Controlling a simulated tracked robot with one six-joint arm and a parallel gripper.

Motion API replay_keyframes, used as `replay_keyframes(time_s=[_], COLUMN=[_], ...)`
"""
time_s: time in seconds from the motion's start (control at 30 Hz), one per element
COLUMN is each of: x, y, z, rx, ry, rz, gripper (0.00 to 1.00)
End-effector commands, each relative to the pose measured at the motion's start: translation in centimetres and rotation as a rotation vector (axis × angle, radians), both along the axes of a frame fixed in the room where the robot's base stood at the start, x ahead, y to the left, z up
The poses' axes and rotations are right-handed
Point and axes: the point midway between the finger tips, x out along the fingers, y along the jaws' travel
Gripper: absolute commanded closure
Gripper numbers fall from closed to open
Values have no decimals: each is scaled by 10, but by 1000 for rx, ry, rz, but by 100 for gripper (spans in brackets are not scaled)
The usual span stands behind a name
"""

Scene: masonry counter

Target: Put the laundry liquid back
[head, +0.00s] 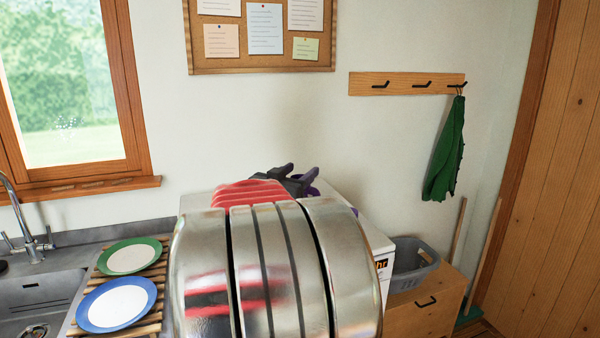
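My gripper (298,174) is partly visible behind my large metallic arm, with dark fingers over a white, box-like appliance (345,198). A purple thing (312,189), perhaps the laundry liquid, shows right beside the fingers. Most of it is hidden by my arm, and I cannot tell whether the fingers touch or hold it. Another small purple bit shows lower right, at the arm's edge. The gap between the fingers is not clear.
A sink (38,295) and a wooden rack with a green-rimmed plate (130,258) and a blue-rimmed plate (116,303) are at left. A grey basket (413,266) sits on a wooden cabinet (425,305) at right. A green cloth (446,150) hangs from wall hooks.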

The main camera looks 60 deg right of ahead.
Motion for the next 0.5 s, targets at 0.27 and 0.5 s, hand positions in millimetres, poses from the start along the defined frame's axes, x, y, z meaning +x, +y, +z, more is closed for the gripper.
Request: replay_keyframes(time_s=[0.27,0.5], x=[0,0], y=[0,6], z=[0,2], rx=[0,0], ry=[0,-1], rz=[0,1], gripper=[42,42])
